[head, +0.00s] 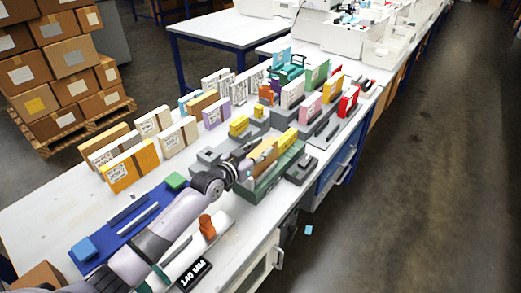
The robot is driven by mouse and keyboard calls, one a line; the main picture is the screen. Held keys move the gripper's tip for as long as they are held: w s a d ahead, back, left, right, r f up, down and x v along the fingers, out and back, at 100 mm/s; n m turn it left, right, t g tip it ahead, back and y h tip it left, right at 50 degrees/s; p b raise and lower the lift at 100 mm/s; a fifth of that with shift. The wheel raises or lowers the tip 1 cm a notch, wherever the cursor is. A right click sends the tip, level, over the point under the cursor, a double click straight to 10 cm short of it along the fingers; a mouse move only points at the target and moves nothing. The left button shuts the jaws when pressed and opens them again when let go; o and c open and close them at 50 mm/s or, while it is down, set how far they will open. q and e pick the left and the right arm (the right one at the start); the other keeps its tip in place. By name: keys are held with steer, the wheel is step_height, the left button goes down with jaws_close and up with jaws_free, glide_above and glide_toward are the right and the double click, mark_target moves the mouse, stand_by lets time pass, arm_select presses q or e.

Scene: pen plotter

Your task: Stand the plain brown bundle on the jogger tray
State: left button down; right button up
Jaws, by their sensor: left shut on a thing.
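My left gripper (247,168) reaches in from the lower left and is shut on a tan-brown bundle (264,152). The bundle is upright at the green tray-like unit (268,186), which I take to be the jogger tray. I cannot tell whether the bundle's base touches the tray, as the gripper and the tray's edge hide it. A yellow bundle (288,139) stands just behind and to the right of it. My right gripper is not in view.
Upright bundles, some yellow (130,168) and some white (179,137), stand in rows on the white table (45,213). A blue mat (110,235) with small tools lies at the left. Grey fixtures (208,157) flank the tray.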

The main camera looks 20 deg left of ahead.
arm_select(q)
steer(key=shift+f, duration=0.1)
steer(key=c, duration=1.3)
jaws_free()
steer(key=shift+r, duration=0.25)
steer(key=shift+s+a+f, duration=0.1)
steer(key=shift+s, duration=0.2)
steer(key=v, duration=1.1)
steer(key=shift+s, duration=0.2)
